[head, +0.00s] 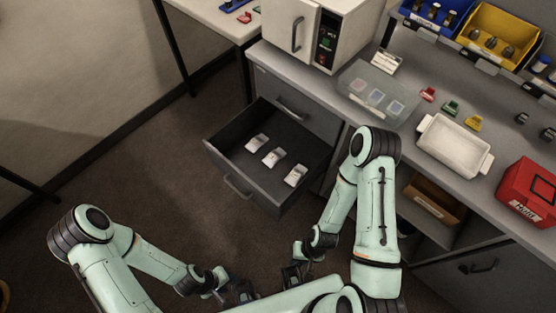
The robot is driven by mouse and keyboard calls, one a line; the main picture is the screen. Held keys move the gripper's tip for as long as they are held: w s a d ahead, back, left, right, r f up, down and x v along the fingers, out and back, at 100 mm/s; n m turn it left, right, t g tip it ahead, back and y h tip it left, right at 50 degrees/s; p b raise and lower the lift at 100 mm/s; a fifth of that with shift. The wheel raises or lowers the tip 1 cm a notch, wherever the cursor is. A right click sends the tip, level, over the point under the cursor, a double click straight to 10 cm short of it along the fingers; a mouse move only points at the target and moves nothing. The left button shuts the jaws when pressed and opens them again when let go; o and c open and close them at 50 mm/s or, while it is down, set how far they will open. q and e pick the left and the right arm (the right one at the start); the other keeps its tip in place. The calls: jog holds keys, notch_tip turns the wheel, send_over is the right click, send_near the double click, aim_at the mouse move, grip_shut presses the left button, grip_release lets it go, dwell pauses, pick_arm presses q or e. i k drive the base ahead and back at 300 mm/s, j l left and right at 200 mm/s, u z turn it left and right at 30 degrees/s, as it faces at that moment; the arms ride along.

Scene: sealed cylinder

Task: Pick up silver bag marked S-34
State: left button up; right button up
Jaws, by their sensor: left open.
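Three small silver-white bags lie in a row in an open dark drawer: the left bag (257,142), the middle bag (273,157) and the right bag (295,175). Their markings are too small to read, so I cannot tell which is S-34. My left gripper (240,293) is open, low in the view, below the drawer and apart from the bags. My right gripper (292,275) is just to its right, also below the drawer and away from the bags; its fingers are too small and dark to judge.
The open drawer (222,160) juts from under the grey counter (340,118). On the counter are a white oven-like box (305,30), a clear lidded container (352,78), a white tray (425,140) and a red box (530,190). Floor left of the drawer is clear.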

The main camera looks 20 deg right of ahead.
aim_at(272, 158)
jog(key=i+j+z, duration=0.1)
jog(key=z, duration=0.4)
jog(key=j+z, duration=0.25)
jog(key=z, duration=0.25)
jog(key=j+z, duration=0.45)
jog(key=j, duration=0.6)
